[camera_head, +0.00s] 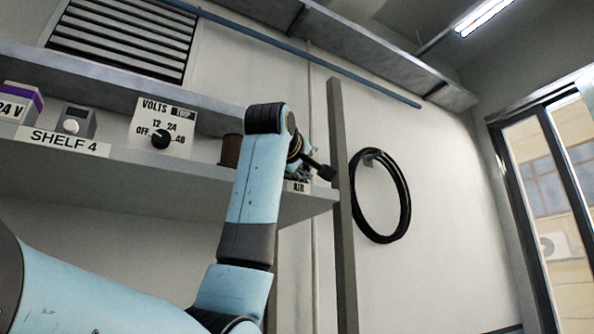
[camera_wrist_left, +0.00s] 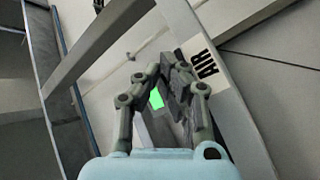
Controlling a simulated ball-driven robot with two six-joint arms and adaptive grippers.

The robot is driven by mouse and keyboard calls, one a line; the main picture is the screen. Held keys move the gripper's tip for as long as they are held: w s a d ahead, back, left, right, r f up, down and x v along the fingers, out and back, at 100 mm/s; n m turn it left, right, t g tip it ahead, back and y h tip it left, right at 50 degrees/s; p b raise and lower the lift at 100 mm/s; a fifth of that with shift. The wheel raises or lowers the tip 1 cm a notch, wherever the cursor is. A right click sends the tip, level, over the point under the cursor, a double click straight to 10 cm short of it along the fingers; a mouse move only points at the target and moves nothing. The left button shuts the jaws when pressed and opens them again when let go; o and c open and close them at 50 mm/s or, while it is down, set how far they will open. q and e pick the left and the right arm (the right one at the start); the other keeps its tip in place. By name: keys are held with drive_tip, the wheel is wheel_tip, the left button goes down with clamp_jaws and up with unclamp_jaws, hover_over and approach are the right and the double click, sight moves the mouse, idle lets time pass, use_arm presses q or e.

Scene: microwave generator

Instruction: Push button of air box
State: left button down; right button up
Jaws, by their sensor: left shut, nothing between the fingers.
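My left gripper (camera_head: 325,172) is shut and empty at the right end of the shelf, just above the AIR label (camera_head: 298,187). The gripper also fills the middle of the left wrist view (camera_wrist_left: 166,68). There, a bright green patch (camera_wrist_left: 157,98) on a small grey box shows between the finger links, close to the AIR label (camera_wrist_left: 205,65). This looks like the air box. Most of it is hidden by the fingers, and I cannot make out its button or whether the fingertips touch it. My right gripper is not in view.
The shelf (camera_head: 130,167) holds a voltage dial panel (camera_head: 175,128), a small grey box with a white knob (camera_head: 75,121) and a brown cylinder (camera_head: 231,150). A grey upright post (camera_head: 343,215) stands right of the gripper. A black cable coil (camera_head: 405,215) hangs on the wall.

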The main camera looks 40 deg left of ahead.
use_arm(q)
drive_tip(key=shift+w+a, duration=0.2)
drive_tip(key=shift+a, duration=0.25)
idle(0.5)
drive_tip(key=shift+s+d, duration=0.35)
drive_tip(key=shift+d, duration=0.5)
drive_tip(key=shift+d, duration=0.1)
drive_tip(key=shift+s+d, duration=0.4)
drive_tip(key=shift+d, duration=0.5)
drive_tip(key=shift+s+d, duration=0.4)
drive_tip(key=shift+d, duration=0.5)
drive_tip(key=shift+s+d, duration=0.4)
drive_tip(key=shift+d, duration=0.5)
